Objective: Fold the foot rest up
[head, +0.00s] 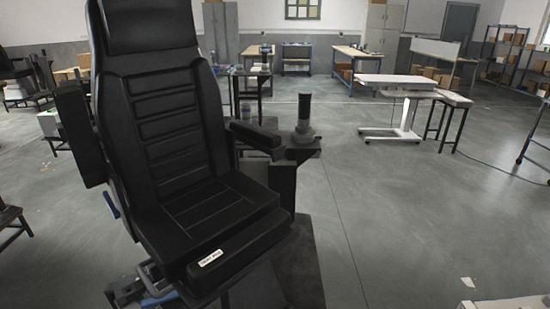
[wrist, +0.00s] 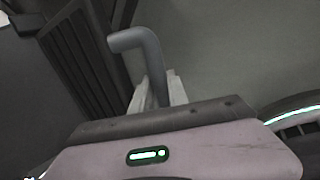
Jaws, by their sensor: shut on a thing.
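The black chair (head: 170,130) stands at the left of the head view, turned to the right. A thick black pad with a white label (head: 211,258) sits at the front edge of its seat; this looks like the foot rest (head: 245,250). The label is too small to read surely. In the wrist view my gripper (wrist: 160,95) has its pale fingers closed around the lower part of a grey bent handle (wrist: 150,50). The handle's top bends left. What the handle joins is hidden behind my gripper body. I cannot make out my gripper in the head view.
A joystick-like dark post (head: 304,112) stands beside the right armrest (head: 256,136). Blue levers (head: 110,204) show at the chair's left side. A white table (head: 397,82) and a stool (head: 455,99) stand farther back.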

